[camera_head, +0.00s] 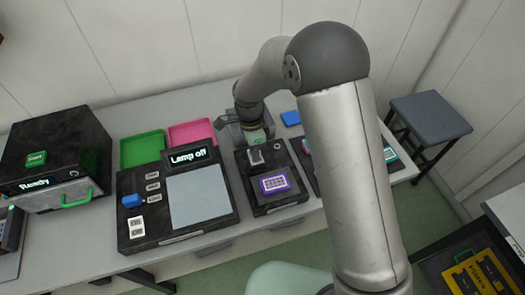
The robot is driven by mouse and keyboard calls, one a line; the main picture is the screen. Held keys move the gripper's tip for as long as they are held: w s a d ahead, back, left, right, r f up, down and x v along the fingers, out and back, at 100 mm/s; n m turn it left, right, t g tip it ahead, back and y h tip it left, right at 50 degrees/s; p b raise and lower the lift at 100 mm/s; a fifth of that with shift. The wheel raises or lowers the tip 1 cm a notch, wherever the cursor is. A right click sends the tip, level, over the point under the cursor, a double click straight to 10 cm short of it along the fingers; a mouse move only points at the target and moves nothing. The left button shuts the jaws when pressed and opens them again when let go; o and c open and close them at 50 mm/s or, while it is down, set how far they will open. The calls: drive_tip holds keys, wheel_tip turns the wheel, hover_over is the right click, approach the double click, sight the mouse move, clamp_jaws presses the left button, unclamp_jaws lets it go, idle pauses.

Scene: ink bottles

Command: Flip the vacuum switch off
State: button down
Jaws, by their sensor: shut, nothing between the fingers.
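A dark device (277,201) stands on the bench right of centre, with a purple-framed plate (275,184) on its front half. A small light-grey part (255,157) sits on the device's rear half; it may be the vacuum switch, but it is too small to read its label or position. My gripper (254,142) is at the rear of this device, just behind the grey part, pointing down. It is shut and empty. Its fingertips are small and partly lost against the device, so I cannot tell whether they touch anything.
Left of it stands a black panel reading "Lamp off" (189,157) with a pale plate. Green (142,148) and pink (192,133) trays lie behind. A black box reading "Ready" (35,185) is far left. My arm hides part of the bench's right side. A stool (430,114) stands right.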

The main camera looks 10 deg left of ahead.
drive_tip(key=shift+d+f, duration=0.1)
drive_tip(key=shift+w, duration=0.2)
drive_tip(key=shift+w+a, duration=0.3)
drive_tip(key=shift+w, duration=0.05)
drive_tip(key=shift+w+a+r, duration=0.15)
drive_tip(key=shift+w+r, duration=0.05)
drive_tip(key=shift+w, duration=0.05)
drive_tip(key=v, duration=1.3)
drive_tip(key=shift+r, duration=0.35)
drive_tip(key=shift+s, duration=0.15)
